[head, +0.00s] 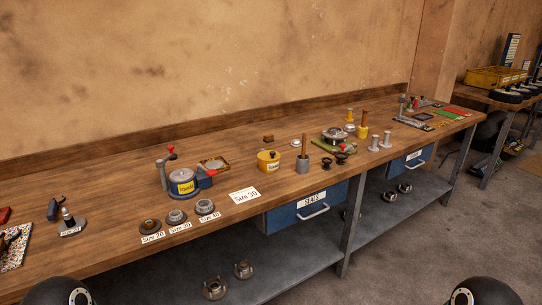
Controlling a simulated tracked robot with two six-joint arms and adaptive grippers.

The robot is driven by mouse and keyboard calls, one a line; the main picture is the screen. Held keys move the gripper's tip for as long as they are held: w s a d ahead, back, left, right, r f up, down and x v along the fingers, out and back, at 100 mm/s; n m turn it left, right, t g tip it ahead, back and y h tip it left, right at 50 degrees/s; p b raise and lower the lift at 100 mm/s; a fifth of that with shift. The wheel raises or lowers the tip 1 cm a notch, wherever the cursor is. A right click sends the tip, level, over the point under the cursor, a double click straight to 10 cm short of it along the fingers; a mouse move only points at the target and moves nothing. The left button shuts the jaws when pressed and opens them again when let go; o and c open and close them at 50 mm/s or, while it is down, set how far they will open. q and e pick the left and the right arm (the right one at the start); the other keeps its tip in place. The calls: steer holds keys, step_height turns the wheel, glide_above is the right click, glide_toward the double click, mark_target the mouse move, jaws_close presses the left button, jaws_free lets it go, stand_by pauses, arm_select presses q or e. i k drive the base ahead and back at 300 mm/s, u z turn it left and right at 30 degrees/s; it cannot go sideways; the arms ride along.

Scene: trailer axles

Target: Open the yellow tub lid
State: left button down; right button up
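A small yellow tub (267,166) stands upright near the middle of the long wooden workbench. Its lid (268,155) appears to be on top, with a small red spot at its edge; at this size I cannot tell how it is fastened. A dark label is on the tub's front. Neither of my grippers shows in the head view. Only rounded black parts of my own arms show at the bottom left and bottom right, well apart from the tub.
A blue-and-grey device with a yellow label (184,187) stands left of the tub. A grey pot with a wooden handle (303,160) stands close on its right. Several rings sit behind size labels at the front edge.

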mark_target(268, 155)
steer(key=z, duration=0.05)
steer(key=i, duration=0.9)
steer(key=u, duration=0.2)
steer(key=k, duration=0.9)
steer(key=z, duration=0.3)
steer(key=i, duration=0.95)
steer(key=u, duration=1.25)
